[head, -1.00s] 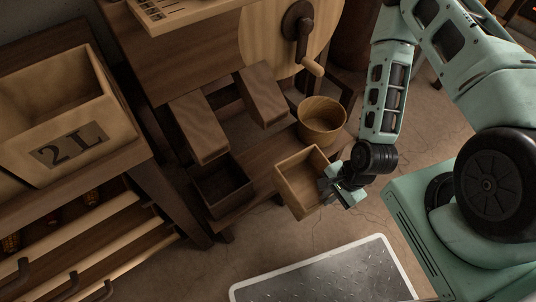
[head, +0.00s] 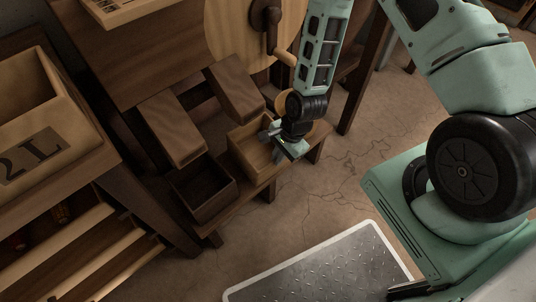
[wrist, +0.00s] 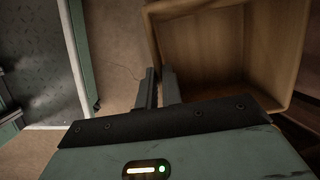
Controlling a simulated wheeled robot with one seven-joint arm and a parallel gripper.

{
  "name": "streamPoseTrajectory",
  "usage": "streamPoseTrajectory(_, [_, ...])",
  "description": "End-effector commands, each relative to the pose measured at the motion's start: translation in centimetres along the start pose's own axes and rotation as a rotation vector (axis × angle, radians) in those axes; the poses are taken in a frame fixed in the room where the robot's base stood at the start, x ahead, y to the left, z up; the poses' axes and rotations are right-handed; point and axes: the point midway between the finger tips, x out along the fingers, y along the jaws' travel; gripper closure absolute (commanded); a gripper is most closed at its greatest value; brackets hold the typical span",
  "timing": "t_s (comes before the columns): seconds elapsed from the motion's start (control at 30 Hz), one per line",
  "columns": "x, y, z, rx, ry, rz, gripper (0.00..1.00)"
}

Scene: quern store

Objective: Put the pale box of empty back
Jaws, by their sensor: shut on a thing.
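The pale box (head: 247,158) is an open-topped, empty wooden box. It sits at the low bench, right of the dark box and just below the mouth of the right chute (head: 236,88). My gripper (head: 275,140) is shut on its right wall. In the wrist view the pale box (wrist: 222,10) fills the upper right, its inside bare, with my fingers (wrist: 160,88) at its near left wall. I cannot tell whether its base touches the bench (head: 262,188).
An open dark box (head: 205,205) stands at the left end of the bench, under the left chute (head: 170,128). A round tub is mostly hidden behind my arm. A crank (head: 272,30) hangs above.

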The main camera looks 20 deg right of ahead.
Motion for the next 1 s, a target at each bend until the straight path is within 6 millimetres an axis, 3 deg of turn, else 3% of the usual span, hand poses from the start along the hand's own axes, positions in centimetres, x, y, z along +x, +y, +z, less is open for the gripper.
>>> streamPoseTrajectory(0.1, [0.3,-1.7,0.1,-0.002,0.000,-0.002,1.00])
streamPoseTrajectory(0.43, [0.7,-4.5,0.2,-0.003,0.000,-0.005,1.00])
streamPoseTrajectory(0.6, [3.5,-3.8,-0.5,-0.001,-0.001,0.002,1.00])
streamPoseTrajectory(0.93, [3.7,-3.8,-0.6,-0.001,0.000,0.000,1.00])
streamPoseTrajectory(1.0, [3.7,-3.7,-0.6,0.000,0.000,0.001,0.79])
